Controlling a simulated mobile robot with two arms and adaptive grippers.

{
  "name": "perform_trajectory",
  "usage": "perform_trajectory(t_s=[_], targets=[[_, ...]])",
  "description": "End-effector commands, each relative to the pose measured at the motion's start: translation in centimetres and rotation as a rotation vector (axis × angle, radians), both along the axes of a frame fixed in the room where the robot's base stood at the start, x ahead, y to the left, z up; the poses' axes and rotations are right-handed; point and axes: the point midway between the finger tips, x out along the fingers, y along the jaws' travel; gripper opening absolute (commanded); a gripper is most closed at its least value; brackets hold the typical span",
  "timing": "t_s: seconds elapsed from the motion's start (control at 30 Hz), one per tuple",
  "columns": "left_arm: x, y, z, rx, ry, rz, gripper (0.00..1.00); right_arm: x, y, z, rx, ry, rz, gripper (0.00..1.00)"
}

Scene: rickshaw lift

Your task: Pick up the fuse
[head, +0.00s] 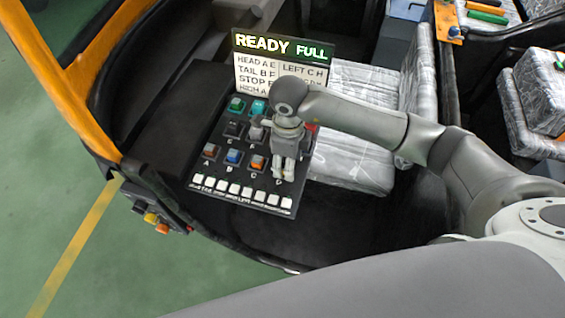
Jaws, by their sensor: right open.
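A black control panel (222,170) lies tilted in the vehicle's front. It carries small blocks: green (236,104), teal (258,107), grey (256,130), red-topped (210,150), blue-topped (234,156) and orange-topped (257,161). I cannot tell which of these, if any, is the fuse. My right gripper (283,177) points down over the panel's right side, right of the orange-topped block. Its fingers are open, close to the panel. They hide the spot by the letter D, so I cannot see what is between them. My left gripper is not in view.
A row of white buttons (246,192) runs along the panel's lower edge. A sign reading "READY FULL" (284,47) stands behind it. A plastic-covered seat (352,150) is to the right. An orange post (45,70) is at left. Green floor (45,180) is clear.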

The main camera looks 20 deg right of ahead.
Motion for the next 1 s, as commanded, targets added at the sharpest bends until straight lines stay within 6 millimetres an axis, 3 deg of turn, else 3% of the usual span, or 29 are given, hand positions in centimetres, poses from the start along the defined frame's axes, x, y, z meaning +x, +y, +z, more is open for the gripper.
perform_trajectory(t_s=[0.13,0.37,0.67,1.0], targets=[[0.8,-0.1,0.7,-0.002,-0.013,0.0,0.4,0.0,0.0,-1.4,0.001,0.0,-0.001,0.48],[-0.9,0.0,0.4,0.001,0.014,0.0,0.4,0.1,0.0,-1.8,0.001,-0.002,-0.001,0.48],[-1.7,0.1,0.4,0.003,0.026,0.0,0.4,0.1,0.0,-1.7,0.001,-0.002,-0.001,0.14],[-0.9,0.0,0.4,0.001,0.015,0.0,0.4,0.1,0.0,-1.7,0.001,-0.002,-0.001,0.13]])
